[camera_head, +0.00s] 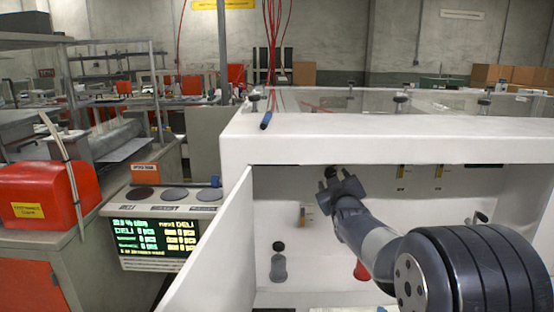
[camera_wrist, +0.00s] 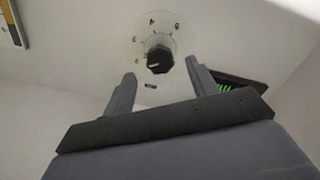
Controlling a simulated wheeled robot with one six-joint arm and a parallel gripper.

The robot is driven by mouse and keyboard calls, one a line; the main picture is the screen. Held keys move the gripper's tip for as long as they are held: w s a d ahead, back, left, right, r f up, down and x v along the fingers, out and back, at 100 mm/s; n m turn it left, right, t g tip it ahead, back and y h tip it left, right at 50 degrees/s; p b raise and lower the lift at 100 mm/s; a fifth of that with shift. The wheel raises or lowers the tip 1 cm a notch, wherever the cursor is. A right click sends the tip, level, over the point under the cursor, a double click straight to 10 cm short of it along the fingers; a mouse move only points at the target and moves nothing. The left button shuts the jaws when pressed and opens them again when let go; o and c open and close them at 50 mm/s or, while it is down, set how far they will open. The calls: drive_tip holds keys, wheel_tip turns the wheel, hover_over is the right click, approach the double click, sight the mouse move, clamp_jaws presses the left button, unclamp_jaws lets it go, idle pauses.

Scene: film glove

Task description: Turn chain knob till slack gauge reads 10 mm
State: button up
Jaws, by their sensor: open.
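A black ribbed knob (camera_wrist: 159,58) sits on a round pale dial (camera_wrist: 140,38) with printed numbers on a white wall in the wrist view. My gripper (camera_wrist: 161,68) is open, its two fingers apart below and to either side of the knob, which is not clasped. In the head view my gripper (camera_head: 340,180) reaches into the white cabinet, near its back wall, and partly hides the dark knob (camera_head: 331,170). A dark panel with green marks (camera_wrist: 228,86) is partly hidden behind the right finger. I cannot read a slack value in either view.
The white cabinet (camera_head: 400,125) has an open door (camera_head: 215,245) at left. A grey bottle-like object (camera_head: 278,265) and a red cone (camera_head: 361,271) stand inside. A console with a green-lettered screen (camera_head: 155,237) stands left outside.

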sight(331, 174)
drive_tip(key=w, duration=0.5)
drive_tip(key=shift+w, duration=0.3)
drive_tip(key=shift+s+r+m+p, duration=0.2)
drive_tip(key=shift+m+p, duration=0.7)
drive_tip(key=shift+p, duration=0.3)
drive_tip(key=m+p, duration=0.6)
drive_tip(key=p, duration=0.1)
drive_tip(key=shift+p, duration=0.3)
drive_tip(key=s+b, duration=0.2)
drive_tip(key=s, duration=0.8)
drive_tip(key=shift+s+f, duration=0.25)
drive_tip(key=shift+s, duration=0.15)
drive_tip(key=shift+s, duration=0.1)
